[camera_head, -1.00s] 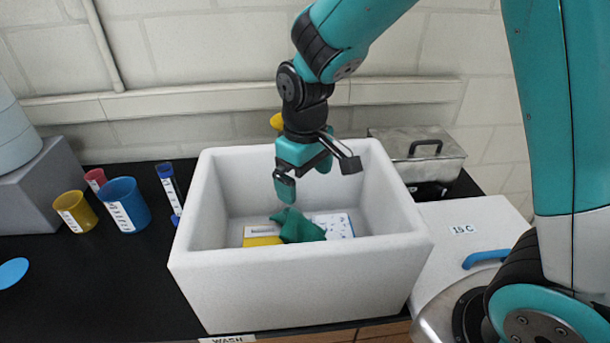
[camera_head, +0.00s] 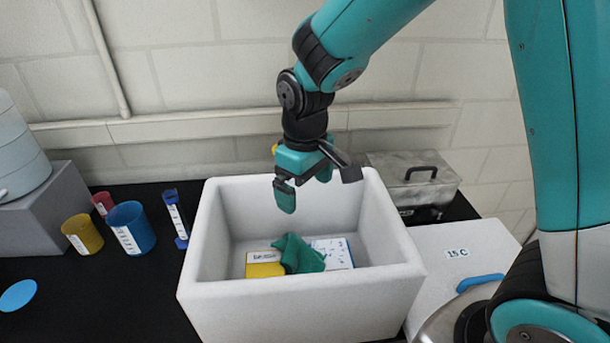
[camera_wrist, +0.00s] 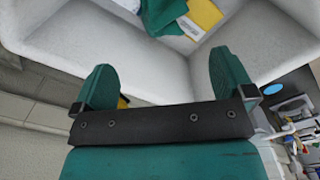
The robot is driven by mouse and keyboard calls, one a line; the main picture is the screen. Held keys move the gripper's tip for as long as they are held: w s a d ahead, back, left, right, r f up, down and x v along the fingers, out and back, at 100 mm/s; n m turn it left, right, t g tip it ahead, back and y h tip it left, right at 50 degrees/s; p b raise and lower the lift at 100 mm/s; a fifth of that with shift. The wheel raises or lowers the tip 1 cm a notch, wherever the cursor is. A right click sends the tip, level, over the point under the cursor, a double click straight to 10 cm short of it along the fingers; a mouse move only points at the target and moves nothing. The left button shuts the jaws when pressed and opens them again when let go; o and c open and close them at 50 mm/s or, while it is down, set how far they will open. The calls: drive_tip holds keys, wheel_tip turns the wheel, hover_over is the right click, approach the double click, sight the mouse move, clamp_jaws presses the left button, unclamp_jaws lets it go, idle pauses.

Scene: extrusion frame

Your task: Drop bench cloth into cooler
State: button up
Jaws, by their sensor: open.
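The green bench cloth (camera_head: 299,254) lies crumpled inside the white cooler (camera_head: 290,300), on top of a yellow and white item on its floor. The cloth also shows at the top of the wrist view (camera_wrist: 162,14). My gripper (camera_head: 303,190) is open and empty. It hangs over the back part of the cooler's opening, above and apart from the cloth. In the wrist view the two green fingertips (camera_wrist: 165,80) stand wide apart with nothing between them. The cloth's underside is hidden.
A yellow cup (camera_head: 82,234), a blue cup (camera_head: 129,228), a red cup (camera_head: 103,203) and a blue-capped tube (camera_head: 176,218) stand left of the cooler. A metal box (camera_head: 412,180) with a black handle is behind right. A white lid (camera_head: 460,250) marked 15 C lies at right.

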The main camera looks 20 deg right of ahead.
wheel_tip(320, 180, up, 17)
drive_tip(key=b, duration=0.4)
drive_tip(key=shift+r, duration=0.2)
